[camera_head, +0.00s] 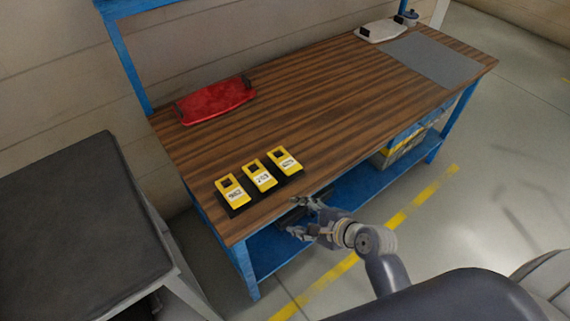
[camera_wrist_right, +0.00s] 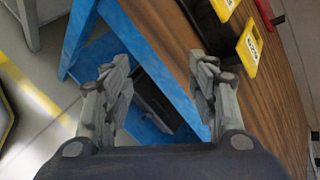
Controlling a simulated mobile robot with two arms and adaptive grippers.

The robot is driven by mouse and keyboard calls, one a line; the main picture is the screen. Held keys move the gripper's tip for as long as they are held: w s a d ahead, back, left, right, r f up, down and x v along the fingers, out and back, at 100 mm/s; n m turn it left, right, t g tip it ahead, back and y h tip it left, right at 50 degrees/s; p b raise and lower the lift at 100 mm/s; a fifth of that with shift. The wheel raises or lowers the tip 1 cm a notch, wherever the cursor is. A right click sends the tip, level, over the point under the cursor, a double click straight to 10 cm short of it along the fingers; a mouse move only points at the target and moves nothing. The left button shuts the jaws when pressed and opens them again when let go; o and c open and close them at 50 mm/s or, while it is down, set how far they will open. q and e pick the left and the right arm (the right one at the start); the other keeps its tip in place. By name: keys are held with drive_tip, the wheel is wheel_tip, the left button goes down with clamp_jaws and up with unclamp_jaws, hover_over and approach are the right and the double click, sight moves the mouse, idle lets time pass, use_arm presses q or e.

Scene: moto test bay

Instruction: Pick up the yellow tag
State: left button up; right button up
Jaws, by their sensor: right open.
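Three yellow tags lie in a row on a dark holder near the front left of the wooden table: a left tag (camera_head: 232,191), a middle tag (camera_head: 260,176) and a right tag (camera_head: 285,160). Each has a white label with dark print. My right gripper (camera_head: 297,216) is open and empty at the table's front edge, to the right of and nearer than the tags. In the right wrist view my right gripper (camera_wrist_right: 160,95) has its fingers spread, with a yellow tag (camera_wrist_right: 249,48) beyond the right finger. My left gripper is not in view.
The wooden table (camera_head: 330,110) has a blue frame and a lower blue shelf (camera_head: 345,185). A red tray (camera_head: 215,100) lies at the back left. A grey mat (camera_head: 432,60) and a white object (camera_head: 381,31) are at the far right. A dark-topped stand (camera_head: 75,215) is at left.

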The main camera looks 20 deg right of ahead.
sight(286, 161)
drive_tip(key=w+d+r+m+t, duration=0.1)
drive_tip(key=w+r+m, duration=0.1)
drive_tip(key=m, duration=0.2)
drive_tip(key=w+d+r+m+t, duration=0.1)
drive_tip(key=w+r+m, duration=0.1)
drive_tip(key=m, duration=0.2)
drive_tip(key=w+d+r+m+t, duration=0.1)
drive_tip(key=w+r+m+t, duration=0.1)
drive_tip(key=w+m, duration=0.1)
drive_tip(key=shift+d+r+m, duration=0.2)
drive_tip(key=shift+r+m, duration=0.1)
drive_tip(key=shift+m, duration=0.2)
drive_tip(key=x, duration=1)
drive_tip(key=shift+w+d+r, duration=0.1)
drive_tip(key=shift+w+d, duration=0.05)
drive_tip(key=shift+w, duration=0.1)
drive_tip(key=shift+s, duration=0.1)
drive_tip(key=c, duration=0.7)
